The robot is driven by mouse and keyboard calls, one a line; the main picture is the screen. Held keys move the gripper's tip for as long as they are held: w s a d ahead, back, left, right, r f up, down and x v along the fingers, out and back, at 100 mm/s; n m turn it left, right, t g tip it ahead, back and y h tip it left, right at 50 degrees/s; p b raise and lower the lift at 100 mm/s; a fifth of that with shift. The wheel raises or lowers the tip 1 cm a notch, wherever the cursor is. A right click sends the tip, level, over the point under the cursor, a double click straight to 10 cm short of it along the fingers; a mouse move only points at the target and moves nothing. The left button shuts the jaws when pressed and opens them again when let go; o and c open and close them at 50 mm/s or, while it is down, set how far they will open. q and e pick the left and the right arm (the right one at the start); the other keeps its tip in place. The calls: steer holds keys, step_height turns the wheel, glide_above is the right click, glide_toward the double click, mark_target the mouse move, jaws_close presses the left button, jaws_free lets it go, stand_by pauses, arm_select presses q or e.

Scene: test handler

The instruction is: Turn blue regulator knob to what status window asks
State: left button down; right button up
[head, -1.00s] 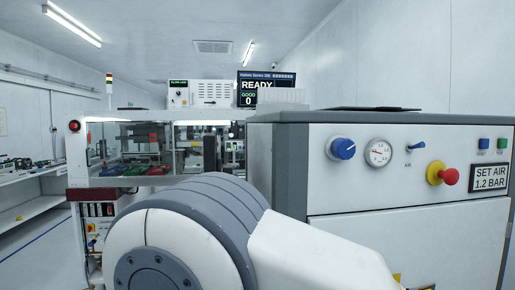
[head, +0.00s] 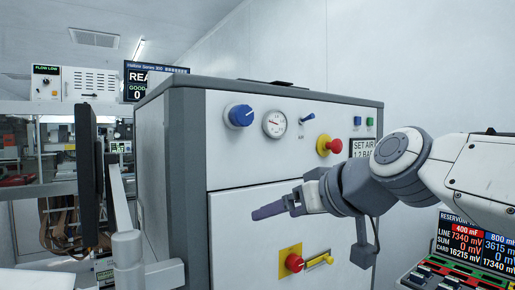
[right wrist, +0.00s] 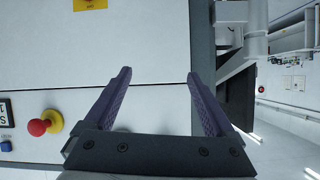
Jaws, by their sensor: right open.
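The blue regulator knob (head: 240,116) is on the upper left of the grey-white cabinet front in the head view. A round white gauge (head: 274,124) sits just right of it; its reading is too small to tell. The status window (head: 361,149) is partly covered by my right arm and reads SET AIR, with 1.2 BA below. My right gripper (head: 268,211) is in front of the cabinet, below the knob and apart from it. In the right wrist view its purple fingers (right wrist: 157,105) are spread and empty. The left gripper is not in view.
A small blue lever (head: 308,116) and a red button on yellow (head: 326,145) are right of the gauge. A red rotary handle (head: 294,263) is lower on the cabinet (head: 270,165). A reservoir display panel (head: 470,245) stands at lower right. A dark monitor (head: 87,175) is at left.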

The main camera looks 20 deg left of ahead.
mark_target(246, 115)
step_height(246, 115, up, 17)
steer(key=n+t+y+b, duration=0.2)
steer(key=t+y, duration=0.1)
steer(key=y, duration=0.1)
steer(key=p+x, duration=0.1)
steer(key=x, duration=0.2)
steer(key=p+x, duration=0.2)
steer(key=x, duration=0.1)
steer(key=p+x, duration=0.1)
steer(key=x, duration=0.2)
steer(key=shift+w+a+r, duration=0.2)
steer(key=shift+a+r, duration=0.15)
steer(key=shift+w+a+f+p, duration=0.1)
steer(key=shift+w+a+p, duration=0.15)
steer(key=shift+a+p, duration=0.1)
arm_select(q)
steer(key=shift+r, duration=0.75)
arm_select(e)
steer(key=c, duration=1.4)
steer(key=shift+o, duration=0.2)
